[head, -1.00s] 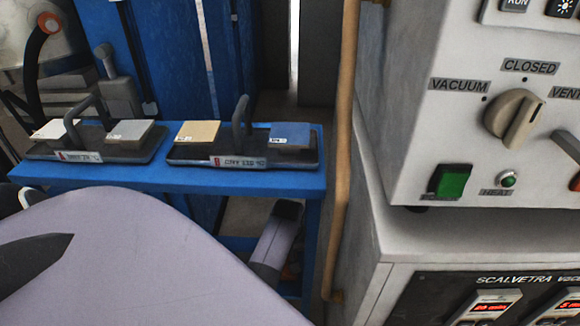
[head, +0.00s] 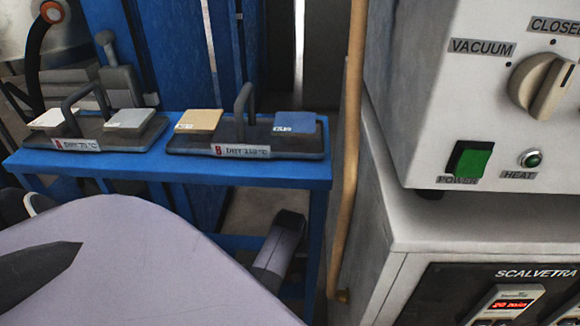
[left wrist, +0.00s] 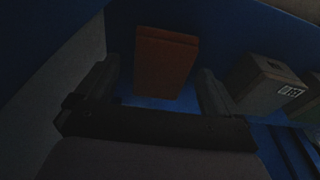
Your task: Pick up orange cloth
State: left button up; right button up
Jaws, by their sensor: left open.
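The orange cloth (left wrist: 166,64) shows in the left wrist view as a dim, folded, upright block shape on a blue surface. My left gripper (left wrist: 159,72) is open, with one dark finger on each side of the cloth in the picture. The cloth appears ahead of or between the fingertips; the dark picture does not show whether they touch it. I cannot make out the cloth in the head view. My right gripper is not in view.
A grey labelled block (left wrist: 262,84) stands right of the cloth. In the head view, a blue bench (head: 240,176) carries two handled trays, A (head: 120,142) and B (head: 290,145), with tiles. A tan pipe (head: 350,170) and a vacuum oven (head: 470,230) stand to the right.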

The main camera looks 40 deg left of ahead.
pick_arm(q)
jog(key=shift+f, duration=0.25)
dwell(0.3)
jog(key=c, duration=1.1)
jog(key=shift+r, duration=0.15)
